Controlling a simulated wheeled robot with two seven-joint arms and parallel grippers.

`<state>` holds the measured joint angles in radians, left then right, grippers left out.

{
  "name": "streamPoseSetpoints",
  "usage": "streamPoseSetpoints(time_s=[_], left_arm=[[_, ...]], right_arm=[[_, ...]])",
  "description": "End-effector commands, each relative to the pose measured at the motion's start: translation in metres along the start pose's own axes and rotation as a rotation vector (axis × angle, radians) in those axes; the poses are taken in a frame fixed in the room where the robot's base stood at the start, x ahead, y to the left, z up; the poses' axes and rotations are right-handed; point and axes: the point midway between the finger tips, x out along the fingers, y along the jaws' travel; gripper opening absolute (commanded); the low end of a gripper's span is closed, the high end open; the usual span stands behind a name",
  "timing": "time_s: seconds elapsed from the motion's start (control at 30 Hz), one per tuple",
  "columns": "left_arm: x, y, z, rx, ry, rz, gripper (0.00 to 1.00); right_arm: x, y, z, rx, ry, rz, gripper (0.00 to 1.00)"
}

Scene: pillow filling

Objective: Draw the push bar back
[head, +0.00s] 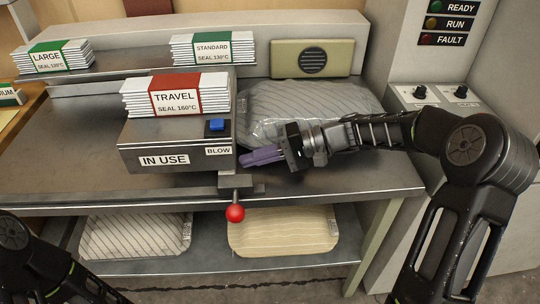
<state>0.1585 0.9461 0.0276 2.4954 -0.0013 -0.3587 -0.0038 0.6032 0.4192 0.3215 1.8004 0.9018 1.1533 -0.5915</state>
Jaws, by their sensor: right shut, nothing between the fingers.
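A grey metal filling unit (135,133) labelled IN USE and BLOW stands on the steel bench, with a blue button (215,125) on top. A short bar with a red ball knob (235,212) sticks out below its front right corner, at the bench's front edge; I cannot tell for sure whether this is the push bar. My right gripper (250,157) is shut and empty, its purple fingers pointing left beside the unit's right side, above and behind the red knob. A striped grey pillow (310,100) lies behind it. My left arm shows at the lower left, its gripper out of view.
Sleeve stacks labelled TRAVEL (175,96), LARGE (52,56) and STANDARD (212,48) sit on the unit and back shelf. A striped pillow (135,237) and a cream pillow (283,232) lie on the lower shelf. A control cabinet (400,60) stands at right. The bench's left is clear.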

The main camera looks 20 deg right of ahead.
Motion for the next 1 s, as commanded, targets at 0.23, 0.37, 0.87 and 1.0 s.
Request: streamPoseSetpoints(time_s=[0.23, 0.37, 0.87, 1.0], left_arm=[[0.000, 0.000, 0.000, 0.000, 0.000, 0.000, 0.57], [0.000, 0.000, 0.000, 0.000, 0.000, 0.000, 0.57], [0.013, -0.005, 0.000, 0.000, 0.000, 0.000, 0.57], [0.012, -0.005, 0.000, 0.000, 0.000, 0.000, 0.57]], right_arm=[[0.007, -0.002, 0.000, 0.000, -0.001, 0.000, 0.00], [0.007, -0.002, 0.000, 0.000, -0.001, 0.000, 0.00], [0.054, -0.016, 0.001, 0.000, -0.002, 0.000, 0.00], [0.054, -0.017, 0.000, 0.000, -0.001, 0.000, 0.00]])
